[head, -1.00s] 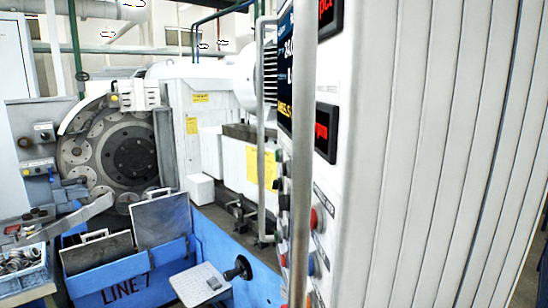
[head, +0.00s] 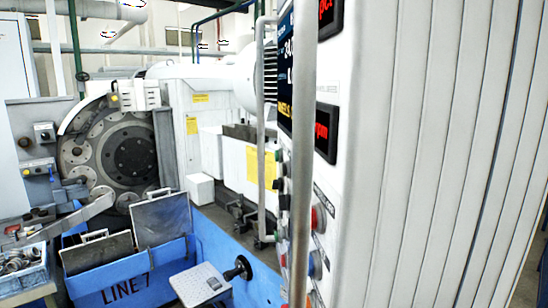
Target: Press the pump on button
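A white control cabinet (head: 375,150) fills the right half of the head view, seen at a steep angle. Its panel faces left and carries a column of buttons. A red button (head: 318,217) and a blue button (head: 316,264) stand out, with several green and dark ones to their left. The button labels are too small and slanted to read, so I cannot tell which is pump on. A vertical metal rail (head: 301,150) runs in front of the panel and partly hides the buttons. Neither gripper is in view.
A ring grinder with a large round disc (head: 127,155) stands at the left back. Blue LINE 7 bins (head: 125,286) stand at the lower left, beside a crate of metal rings (head: 22,270). A white keypad-like plate (head: 199,283) and a black knob (head: 238,267) are at the bottom centre.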

